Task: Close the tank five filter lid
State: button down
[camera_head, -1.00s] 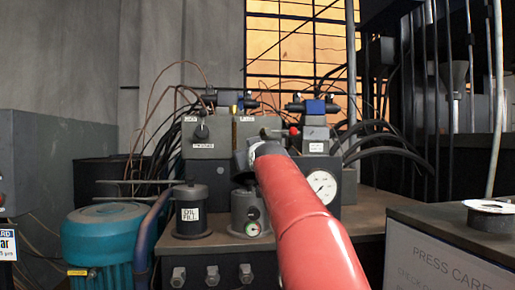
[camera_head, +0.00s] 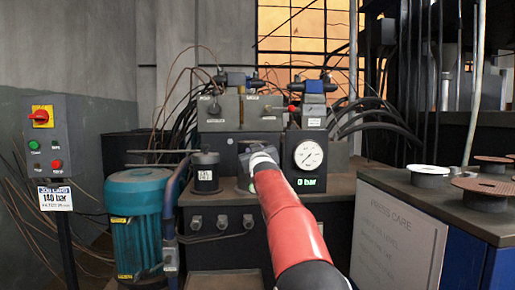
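My red arm reaches forward over the dark power-unit tank (camera_head: 236,205). My gripper (camera_head: 246,158) is at its far end, small and partly hidden by my own wrist, so its finger opening does not show. It is just right of a dark capped cylinder (camera_head: 205,176) with a white label that reads like OIL FILL. The cylinder stands upright with its top on. A second fitting with a round green-marked dial, seen earlier right of this cylinder, is now mostly hidden behind my gripper and wrist. I cannot make out a tank five mark or an open lid.
A pressure gauge (camera_head: 309,155) reading 0 bar is right of my wrist. Valve blocks (camera_head: 228,112) and hoses (camera_head: 375,120) are behind. A teal motor (camera_head: 136,225) and a control box (camera_head: 47,137) are at left. A bench (camera_head: 440,205) with several discs is at right.

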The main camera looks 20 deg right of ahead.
jog(key=shift+f, duration=0.1)
jog(key=c, duration=1.1)
grip_release()
jog(key=shift+w, duration=0.15)
jog(key=b+v, duration=0.2)
jog(key=v, duration=0.6)
